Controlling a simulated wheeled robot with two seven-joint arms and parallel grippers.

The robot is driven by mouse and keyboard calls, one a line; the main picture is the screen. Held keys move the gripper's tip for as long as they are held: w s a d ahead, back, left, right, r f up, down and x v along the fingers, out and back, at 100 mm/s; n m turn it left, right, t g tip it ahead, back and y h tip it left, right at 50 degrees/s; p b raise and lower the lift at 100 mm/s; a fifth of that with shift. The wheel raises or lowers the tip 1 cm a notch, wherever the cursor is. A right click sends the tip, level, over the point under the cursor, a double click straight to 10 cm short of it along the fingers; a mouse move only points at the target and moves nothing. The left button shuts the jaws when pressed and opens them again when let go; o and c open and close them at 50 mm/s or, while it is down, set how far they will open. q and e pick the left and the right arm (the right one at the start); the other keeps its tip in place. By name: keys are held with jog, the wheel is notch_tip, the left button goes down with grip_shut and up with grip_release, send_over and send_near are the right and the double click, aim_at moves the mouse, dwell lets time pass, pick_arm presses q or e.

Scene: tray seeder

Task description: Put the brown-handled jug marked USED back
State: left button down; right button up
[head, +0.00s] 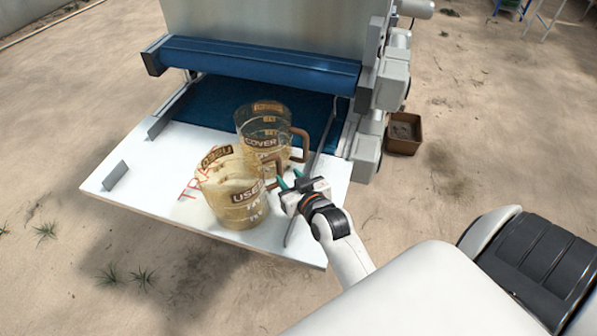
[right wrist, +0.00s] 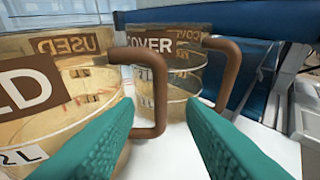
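The clear jug marked USED (head: 231,203) holds pale tan contents and stands upright on the white board (head: 130,180). Its brown handle (right wrist: 158,100) points toward my right gripper (head: 303,182). A similar jug marked COVER (head: 262,122) stands just behind it, also with a brown handle (head: 303,145). My right gripper is open, its teal fingers apart. In the right wrist view the USED jug's handle shows in the gap between the fingertips (right wrist: 158,108); I cannot tell whether it is between them or just beyond. My left gripper is not in view.
The blue belt (head: 225,103) and blue roller (head: 255,66) of the seeder lie behind the jugs. Grey machine housings (head: 367,155) stand right of the board. A brown pot (head: 404,134) sits on the sandy ground. The board's left part is free apart from small metal brackets (head: 116,175).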

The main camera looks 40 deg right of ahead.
jog(key=v, duration=0.5)
dwell(0.5)
